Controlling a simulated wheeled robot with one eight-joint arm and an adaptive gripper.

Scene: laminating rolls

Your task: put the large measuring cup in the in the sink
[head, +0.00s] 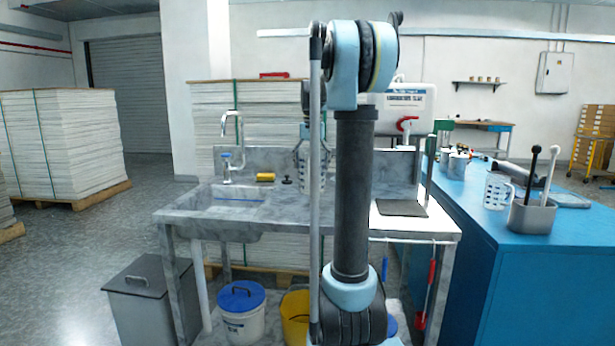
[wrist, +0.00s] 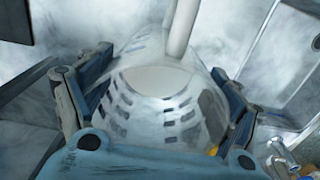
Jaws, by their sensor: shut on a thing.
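My gripper (head: 314,158) is shut on a clear measuring cup (head: 304,176) with dark printed marks. The cup hangs upright above the grey marbled counter, right of the sink basin, partly hidden behind my own arm. In the wrist view, the cup (wrist: 165,88) sits between my two fingers, one on each side of its wall. The sink (head: 204,204) is a basin in the left part of the counter; no cup shows in it. Another clear, marked measuring cup (head: 497,191) stands on the blue table at the right; the head view does not settle which is larger.
The tap (head: 238,150) rises behind the basin and also shows in the wrist view (wrist: 284,153). A yellow sponge (head: 265,177) and a small dark item (head: 287,180) lie on the back of the counter. A dark mat (head: 402,208) lies at the counter's right.

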